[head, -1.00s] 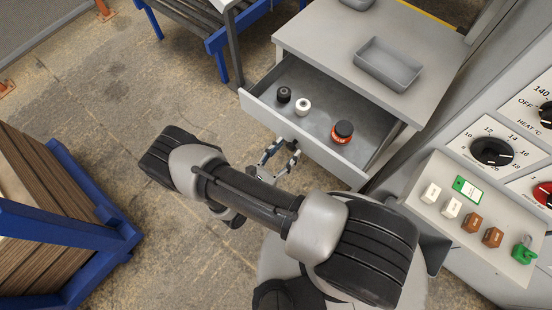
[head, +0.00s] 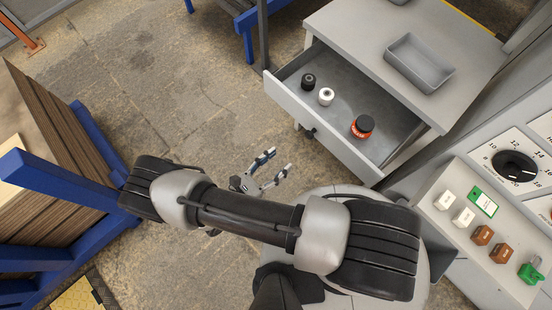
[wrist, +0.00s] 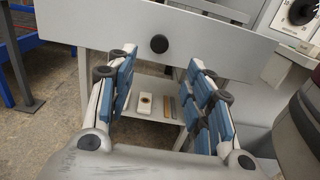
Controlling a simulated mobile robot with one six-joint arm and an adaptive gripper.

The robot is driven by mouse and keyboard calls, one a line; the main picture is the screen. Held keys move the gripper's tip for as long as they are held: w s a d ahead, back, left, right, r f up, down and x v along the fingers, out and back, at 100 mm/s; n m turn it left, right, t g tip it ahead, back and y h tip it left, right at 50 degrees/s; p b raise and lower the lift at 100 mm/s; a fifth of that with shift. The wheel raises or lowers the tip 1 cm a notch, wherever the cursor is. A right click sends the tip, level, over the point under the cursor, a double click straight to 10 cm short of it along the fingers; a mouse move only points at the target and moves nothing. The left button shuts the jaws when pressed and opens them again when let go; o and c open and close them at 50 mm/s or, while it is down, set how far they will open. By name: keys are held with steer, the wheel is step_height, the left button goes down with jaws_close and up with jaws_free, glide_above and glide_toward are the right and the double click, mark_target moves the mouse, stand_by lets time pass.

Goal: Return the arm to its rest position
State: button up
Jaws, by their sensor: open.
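My gripper (head: 268,169) is open and empty in the head view, with its fingers spread in front of the open drawer (head: 330,139). In the wrist view my gripper (wrist: 162,95) also shows open, its blue-padded fingers apart. The drawer front (wrist: 210,42) with its round black knob (wrist: 159,44) lies beyond the fingertips, apart from them. My arm stretches across the lower middle of the head view, bent.
The drawer holds a black item (head: 308,81), a white item (head: 326,96) and a red-and-black jar (head: 362,126). A grey tray (head: 419,63) sits on the cabinet top. A control panel (head: 490,215) stands at right, a blue rack (head: 60,190) at left. Floor is clear between.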

stand_by(0.3)
steer(key=w+d+r+m+g+y, duration=0.1)
steer(key=d+r+m+g+y, duration=0.1)
steer(key=r+m+g, duration=0.65)
steer(key=w+d+r+m+g+y, duration=0.2)
steer(key=r+m+g, duration=0.25)
steer(key=r, duration=0.75)
steer(key=s+d+r+m+t+y, duration=0.2)
steer(key=s+r+m+y, duration=0.1)
steer(key=r, duration=0.3)
steer(key=s+d+r+m+t+y, duration=0.2)
steer(key=s+r+m+y, duration=0.1)
steer(key=r+m, duration=0.2)
steer(key=s+d+r+m+t+y, duration=0.2)
steer(key=s+d+r+m+y, duration=0.1)
steer(key=r, duration=0.5)
steer(key=shift+r+m+t+y, duration=0.15)
steer(key=shift+m+t+y, duration=0.25)
steer(key=shift+m+y, duration=0.3)
